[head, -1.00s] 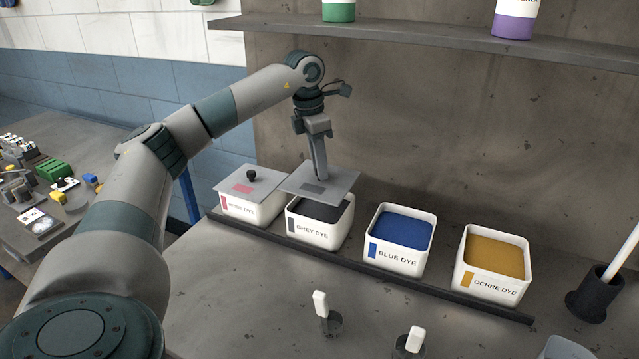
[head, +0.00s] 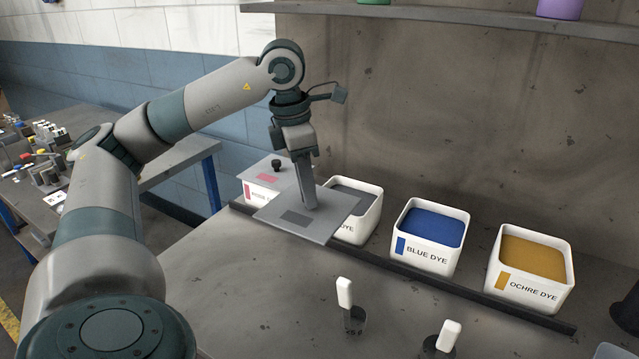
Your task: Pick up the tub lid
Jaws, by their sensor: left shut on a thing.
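My left gripper (head: 308,205) is shut on the grey tub lid (head: 328,228), a flat square plate with a dark grey label patch. The knob between the fingers is hidden. The lid is held up, off its tub, in front of and partly over the view of the grey dye tub (head: 366,228). That tub is uncovered and shows grey dye; its label is partly hidden. The rose-labelled tub (head: 262,196) at the left has its own lid (head: 270,174) with a black knob on. My right gripper is not in view.
The open blue dye tub (head: 428,262) and ochre dye tub (head: 525,293) stand to the right along a dark rail (head: 470,296). Two white-handled items (head: 345,293) (head: 449,334) stand at the front. The bench front left is clear.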

